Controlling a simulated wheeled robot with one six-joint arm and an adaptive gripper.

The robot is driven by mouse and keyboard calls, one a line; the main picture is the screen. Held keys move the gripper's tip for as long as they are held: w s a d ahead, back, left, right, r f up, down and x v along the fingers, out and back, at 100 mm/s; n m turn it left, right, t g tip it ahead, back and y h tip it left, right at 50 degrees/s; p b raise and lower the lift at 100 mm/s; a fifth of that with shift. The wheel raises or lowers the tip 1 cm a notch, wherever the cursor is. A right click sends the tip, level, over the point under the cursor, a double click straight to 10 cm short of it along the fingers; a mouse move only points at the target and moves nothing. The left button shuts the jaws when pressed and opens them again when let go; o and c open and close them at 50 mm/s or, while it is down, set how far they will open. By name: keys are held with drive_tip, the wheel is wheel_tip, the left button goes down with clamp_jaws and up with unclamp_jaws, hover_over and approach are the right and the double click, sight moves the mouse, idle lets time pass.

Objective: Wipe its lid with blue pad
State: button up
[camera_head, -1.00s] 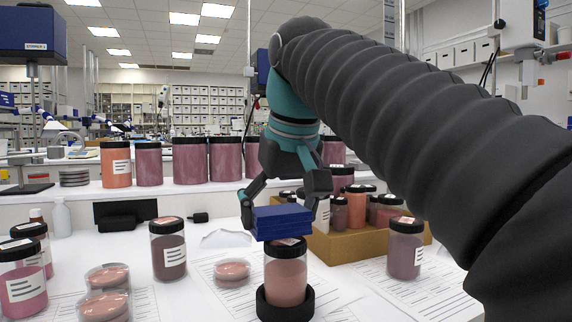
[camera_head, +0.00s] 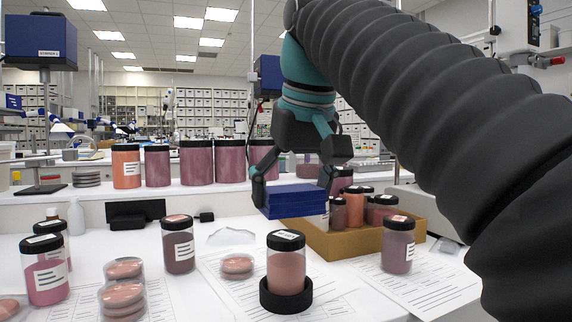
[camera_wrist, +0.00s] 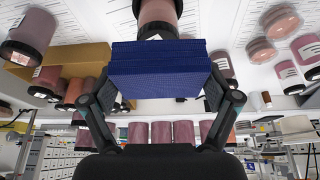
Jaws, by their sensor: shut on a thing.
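My gripper (camera_head: 294,188) is shut on a blue pad (camera_head: 296,204), gripping it by its two ends. The pad is a flat, layered block, and in the wrist view it (camera_wrist: 160,72) lies between both fingers. A clear jar of pinkish pigment (camera_head: 286,273) stands upright in a black ring holder (camera_head: 286,298). Its black lid (camera_head: 285,240) has a white label on top. The pad hangs above the lid, with a visible gap in the head view. In the wrist view the pad hides part of the lid (camera_wrist: 157,32).
A dark mauve jar (camera_head: 179,250) stands left of the ring holder and another (camera_head: 398,248) to its right. A cardboard tray (camera_head: 350,243) of small jars is behind. Flat pink dishes (camera_head: 237,264) lie at left. Paper sheets cover the table.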

drive_tip(key=shift+r, duration=1.9)
drive_tip(key=shift+s, duration=0.1)
